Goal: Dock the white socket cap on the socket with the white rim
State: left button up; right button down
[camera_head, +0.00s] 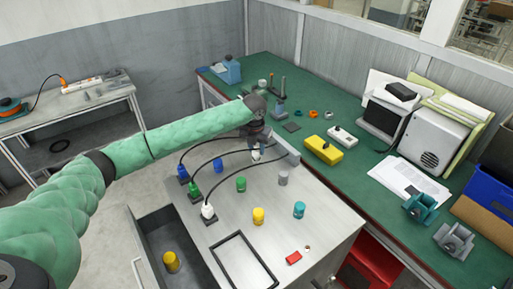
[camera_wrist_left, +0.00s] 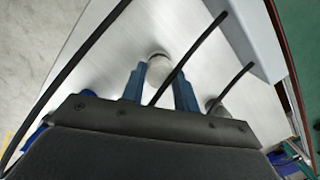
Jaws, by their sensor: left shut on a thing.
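My left gripper (camera_head: 256,150) is over the back part of the grey metal worktop, its fingers pointing down. It is shut on the white socket cap (camera_head: 256,156); the left wrist view shows the pale cap (camera_wrist_left: 158,68) between the two blue fingers. The socket with the white rim (camera_head: 208,212) stands on a dark base at the worktop's left edge, to the left of and nearer than the gripper. A black cable runs from it. My right gripper is not in view.
Blue (camera_head: 183,171) and green (camera_head: 194,188) sockets stand behind the white one. Black cables arch over the worktop. An open drawer (camera_head: 146,225) holds a yellow cap (camera_head: 171,261).

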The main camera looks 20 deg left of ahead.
pick_arm(q)
jog(key=shift+p, duration=0.3)
jog(key=shift+f, duration=0.45)
dwell(0.5)
jog(key=o, duration=0.7)
jog(key=shift+c, duration=0.2)
